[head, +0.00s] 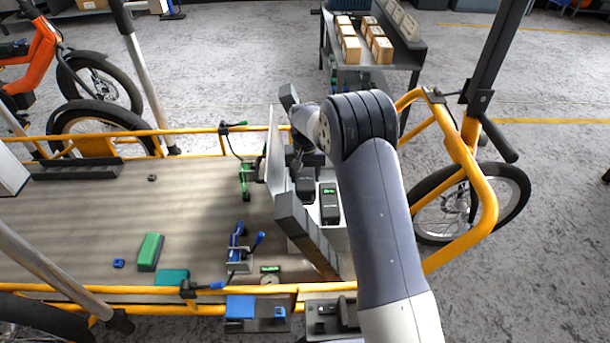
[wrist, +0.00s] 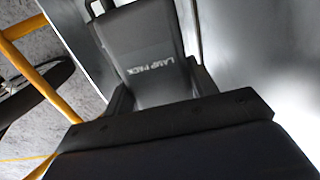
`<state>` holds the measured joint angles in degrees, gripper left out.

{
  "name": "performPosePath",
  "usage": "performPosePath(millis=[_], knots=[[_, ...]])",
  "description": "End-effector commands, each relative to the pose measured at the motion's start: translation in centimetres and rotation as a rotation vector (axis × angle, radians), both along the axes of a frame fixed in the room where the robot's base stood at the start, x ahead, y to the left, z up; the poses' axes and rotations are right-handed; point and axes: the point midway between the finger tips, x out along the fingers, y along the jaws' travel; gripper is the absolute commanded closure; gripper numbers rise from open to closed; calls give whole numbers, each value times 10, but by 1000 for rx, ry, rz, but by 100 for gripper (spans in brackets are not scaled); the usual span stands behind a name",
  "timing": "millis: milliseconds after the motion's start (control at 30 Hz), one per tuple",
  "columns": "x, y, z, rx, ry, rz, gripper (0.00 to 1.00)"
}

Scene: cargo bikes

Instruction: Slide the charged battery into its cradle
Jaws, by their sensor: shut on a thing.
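A dark battery (wrist: 140,45) marked "LAMP PACK" fills the upper middle of the wrist view. My gripper (wrist: 162,88) is shut on it, one finger at each side. In the head view my gripper (head: 302,158) points down beside a pale upright panel (head: 275,150), partly hidden by my arm. A dark block below it (head: 305,188) looks like the held battery. Just right of it stands a dark unit (head: 329,205) with a green display. I cannot make out the cradle or whether the battery touches it.
The wooden cargo bed (head: 90,210) has yellow rails. Grey bars (head: 305,235) stand near my gripper. Blue clamps (head: 240,250), a green block (head: 149,252) and a teal block (head: 172,277) lie left. A bench with wooden blocks (head: 350,48) stands behind. The bed's middle left is clear.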

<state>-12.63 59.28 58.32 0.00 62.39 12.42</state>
Motion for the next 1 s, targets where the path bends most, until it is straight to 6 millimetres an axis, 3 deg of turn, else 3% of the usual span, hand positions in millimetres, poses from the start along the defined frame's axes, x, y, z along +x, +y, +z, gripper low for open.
performPosePath(millis=[1000], knots=[[1, 0, 41, 1, -3, 0, 73]])
